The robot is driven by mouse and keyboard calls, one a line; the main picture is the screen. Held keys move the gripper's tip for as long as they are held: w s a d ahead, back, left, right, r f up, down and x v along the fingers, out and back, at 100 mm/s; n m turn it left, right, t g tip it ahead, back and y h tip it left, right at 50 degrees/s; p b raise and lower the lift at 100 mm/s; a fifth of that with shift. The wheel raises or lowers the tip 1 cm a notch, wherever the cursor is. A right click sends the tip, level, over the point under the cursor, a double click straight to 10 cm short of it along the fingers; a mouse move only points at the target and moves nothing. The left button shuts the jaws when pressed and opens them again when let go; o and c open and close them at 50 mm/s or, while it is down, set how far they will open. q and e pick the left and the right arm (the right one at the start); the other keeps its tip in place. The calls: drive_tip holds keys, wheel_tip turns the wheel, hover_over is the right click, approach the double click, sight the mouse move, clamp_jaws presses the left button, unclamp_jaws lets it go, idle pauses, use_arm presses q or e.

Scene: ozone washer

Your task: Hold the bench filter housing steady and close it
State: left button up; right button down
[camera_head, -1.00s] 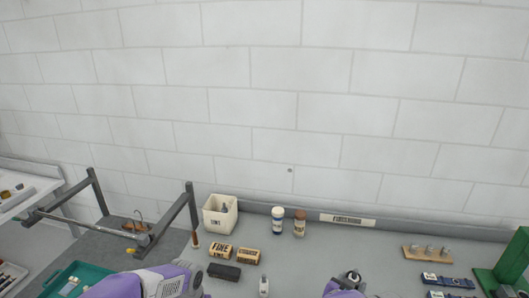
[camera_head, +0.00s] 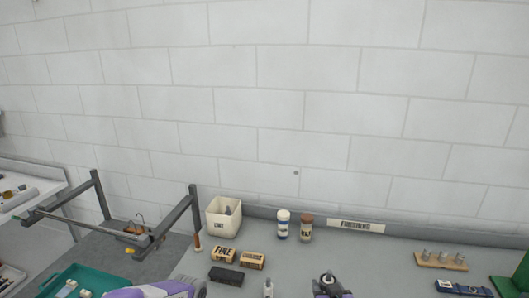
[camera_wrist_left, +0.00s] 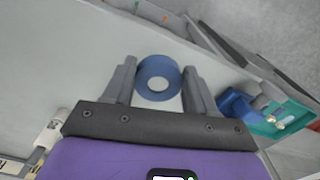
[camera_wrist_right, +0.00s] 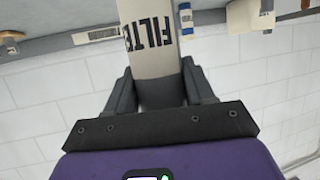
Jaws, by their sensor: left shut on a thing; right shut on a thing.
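The filter housing body, a pale cylinder marked FILTER (camera_wrist_right: 152,45), is clamped between the fingers of my right gripper (camera_wrist_right: 160,92) in the right wrist view. My right gripper also shows at the bottom edge of the head view (camera_head: 328,284), cut off by the frame. In the left wrist view, my left gripper (camera_wrist_left: 158,90) is shut on a round blue cap (camera_wrist_left: 146,69) with a pale centre. In the head view only my purple left arm shows at the bottom; its fingers are out of frame. I cannot tell how the cap and body meet.
Blocks marked FINE (camera_head: 223,256) and COARSE (camera_head: 252,260), a black block (camera_head: 226,275), a white bin (camera_head: 223,220) and two bottles (camera_head: 282,226) stand on the bench. A wooden rack (camera_head: 441,261) is right. A green tray (camera_head: 82,276) is left.

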drive_tip(key=s+a, duration=0.2)
drive_tip(key=a, duration=0.6)
drive_tip(key=s+a, duration=0.2)
drive_tip(key=a, duration=0.7)
drive_tip(key=shift+a, duration=0.2)
use_arm(q)
drive_tip(key=w+d+r+m, duration=0.3)
drive_tip(key=d+r+m, duration=0.5)
drive_tip(key=r+m, duration=0.3)
drive_tip(key=w+d+r+m, duration=0.3)
drive_tip(key=d+r+m, duration=0.5)
drive_tip(key=m, duration=0.9)
wheel_tip(320, 180, up, 3)
drive_tip(key=shift+w+d, duration=0.3)
drive_tip(key=shift+w, duration=0.05)
use_arm(e)
drive_tip(key=shift+w, duration=0.1)
use_arm(q)
drive_tip(key=shift+f, duration=2)
